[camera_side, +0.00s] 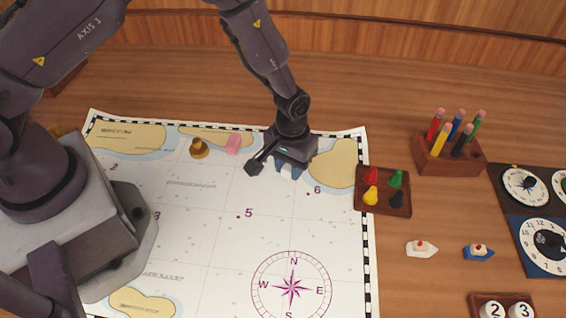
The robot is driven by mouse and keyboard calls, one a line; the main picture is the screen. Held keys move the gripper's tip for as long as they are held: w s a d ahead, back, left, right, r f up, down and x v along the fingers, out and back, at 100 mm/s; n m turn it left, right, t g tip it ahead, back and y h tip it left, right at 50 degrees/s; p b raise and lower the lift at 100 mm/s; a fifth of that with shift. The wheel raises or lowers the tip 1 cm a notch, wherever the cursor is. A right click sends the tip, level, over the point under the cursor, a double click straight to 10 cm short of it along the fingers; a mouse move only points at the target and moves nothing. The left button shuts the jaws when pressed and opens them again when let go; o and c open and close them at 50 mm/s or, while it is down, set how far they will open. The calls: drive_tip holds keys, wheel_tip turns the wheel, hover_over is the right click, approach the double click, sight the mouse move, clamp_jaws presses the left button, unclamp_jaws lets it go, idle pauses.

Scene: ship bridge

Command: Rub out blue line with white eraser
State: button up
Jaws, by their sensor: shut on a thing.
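My gripper (289,172) points down over the upper right part of the white chart (200,240), left of the number 6. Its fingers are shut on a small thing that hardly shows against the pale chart. It looks to be the white eraser, and I see no white eraser elsewhere. A pink block (233,144) lies on the chart left of my gripper. I cannot make out a blue line; the gripper hides part of the chart. Whether the held thing touches the chart I cannot tell.
A brown pawn-like piece (199,148) stands left of the pink block. Right of my gripper are a tray of coloured pawns (383,205), a pencil block (449,160), two small boats (422,248) and dial panels (528,188). The chart's middle is clear.

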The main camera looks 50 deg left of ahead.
sight(323, 179)
drive_tip(key=shift+w+d, duration=0.15)
drive_tip(key=shift+w+d, duration=0.75)
drive_tip(key=shift+d, duration=0.05)
drive_tip(key=shift+w+d, duration=0.7)
drive_tip(key=shift+d, duration=0.2)
drive_tip(key=shift+f, duration=0.1)
drive_tip(key=shift+w+d, duration=0.75)
drive_tip(key=shift+d, duration=0.2)
drive_tip(key=shift+a, duration=0.1)
